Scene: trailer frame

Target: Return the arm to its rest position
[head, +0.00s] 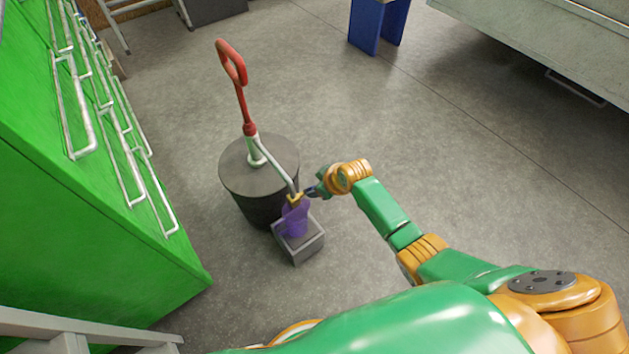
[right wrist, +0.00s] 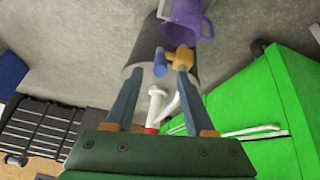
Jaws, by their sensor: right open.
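My right gripper (head: 309,192) reaches in from the right in the head view, close beside a spout's yellow end piece (head: 294,198). In the right wrist view my right gripper (right wrist: 161,72) has its two fingers apart. A small blue and yellow fitting (right wrist: 181,58) shows between and just beyond the fingertips; I cannot tell whether a finger touches it. A purple jug (head: 295,220) stands under the spout on a grey block (head: 306,246), and also shows in the right wrist view (right wrist: 187,18). My left gripper is not in view.
A dark drum (head: 256,180) with a red-handled pump (head: 240,88) stands just left of the gripper. A green cabinet (head: 80,190) with metal rails fills the left side. A blue stand (head: 370,25) is at the back. The grey floor (head: 480,150) to the right is clear.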

